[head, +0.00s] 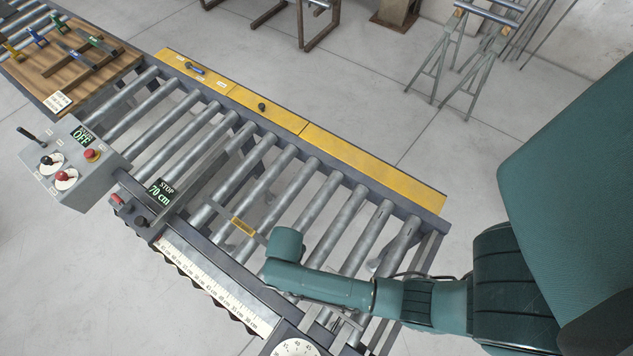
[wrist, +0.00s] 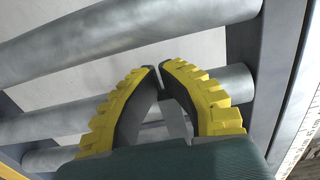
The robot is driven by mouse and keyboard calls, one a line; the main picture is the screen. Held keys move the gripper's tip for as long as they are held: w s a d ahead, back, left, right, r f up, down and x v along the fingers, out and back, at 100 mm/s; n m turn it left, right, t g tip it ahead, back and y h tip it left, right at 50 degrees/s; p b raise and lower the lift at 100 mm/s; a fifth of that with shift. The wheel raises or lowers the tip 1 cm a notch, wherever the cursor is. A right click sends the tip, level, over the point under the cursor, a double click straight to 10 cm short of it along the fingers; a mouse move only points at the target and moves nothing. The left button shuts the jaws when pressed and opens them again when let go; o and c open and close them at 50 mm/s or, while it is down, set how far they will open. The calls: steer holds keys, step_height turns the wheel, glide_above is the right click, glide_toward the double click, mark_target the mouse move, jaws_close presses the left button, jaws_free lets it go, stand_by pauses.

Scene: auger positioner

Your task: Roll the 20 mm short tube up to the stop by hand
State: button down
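The stop's grey plate (head: 205,163) stands across the roller conveyor, beside a display (head: 160,191) reading "STOP 70 cm".
A control box (head: 75,160) with an OFF display stands left of the stop. A ruled scale (head: 215,285) runs along the near rail. Yellow covers (head: 300,120) line the far rail, with small items on top. A wooden clamp board (head: 75,65) is at far left.

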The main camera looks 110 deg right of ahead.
steer(key=w+d, duration=0.2)
steer(key=d, duration=0.1)
steer(key=shift+a, duration=0.1)
step_height(320, 180, up, 9)
steer(key=p, duration=0.7)
steer(key=shift+f+p, duration=0.1)
steer(key=shift+p, duration=0.25)
steer(key=shift+r+b, duration=0.55)
steer(key=shift+r, duration=0.1)
